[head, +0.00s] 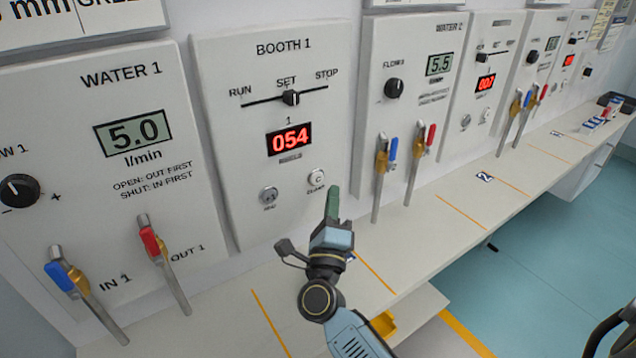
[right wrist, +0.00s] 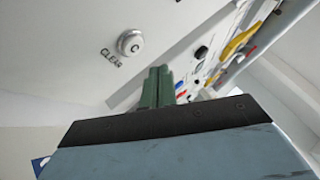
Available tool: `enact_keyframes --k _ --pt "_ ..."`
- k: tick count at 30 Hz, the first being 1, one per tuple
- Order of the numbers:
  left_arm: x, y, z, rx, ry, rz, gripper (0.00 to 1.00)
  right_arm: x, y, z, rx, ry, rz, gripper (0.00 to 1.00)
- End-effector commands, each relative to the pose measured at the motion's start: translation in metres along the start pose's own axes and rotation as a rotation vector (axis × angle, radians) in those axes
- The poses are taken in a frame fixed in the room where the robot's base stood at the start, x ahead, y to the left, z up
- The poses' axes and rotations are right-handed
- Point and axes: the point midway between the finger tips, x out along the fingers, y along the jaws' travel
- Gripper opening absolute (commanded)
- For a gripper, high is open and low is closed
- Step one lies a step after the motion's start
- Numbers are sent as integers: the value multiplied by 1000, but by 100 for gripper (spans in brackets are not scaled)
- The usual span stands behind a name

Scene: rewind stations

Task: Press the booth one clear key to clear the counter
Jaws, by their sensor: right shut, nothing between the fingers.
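The booth 1 panel (head: 230,120) stands on the wall with a red counter display (head: 289,139) reading 054. Its round silver clear key (head: 316,178) is at the panel's lower right, with a "C" on its face. The clear key also shows in the right wrist view (right wrist: 131,42), above and left of the fingertips. My right gripper (head: 333,202) has green fingers, shut and empty, just right of and below the clear key in the head view. The fingers appear apart from the key. The right wrist view shows the shut fingers too (right wrist: 157,88). My left gripper is out of view.
A second silver key (head: 269,196) sits left of the clear key. The run/set/stop slider (head: 291,98) is above the display. Blue (head: 392,149) and red (head: 431,136) valve handles are close on the right. A white shelf (head: 430,205) runs below the panels.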

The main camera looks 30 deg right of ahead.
Motion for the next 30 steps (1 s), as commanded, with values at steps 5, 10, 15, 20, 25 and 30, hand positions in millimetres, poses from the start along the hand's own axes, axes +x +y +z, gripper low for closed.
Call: enact_keyframes --k 5,10,15,20,25,30 --pt "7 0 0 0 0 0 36 12 10 9 1 0 0 0" --pt "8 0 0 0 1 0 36 16 13 12 0 -1 1 0" --pt "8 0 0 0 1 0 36 17 12 13 0 -1 1 0" --pt "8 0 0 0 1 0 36 17 12 13 0 -1 1 0" --pt "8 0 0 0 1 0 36 17 12 12 0 -1 1 0" --pt "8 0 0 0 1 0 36 17 12 12 0 -1 1 0"
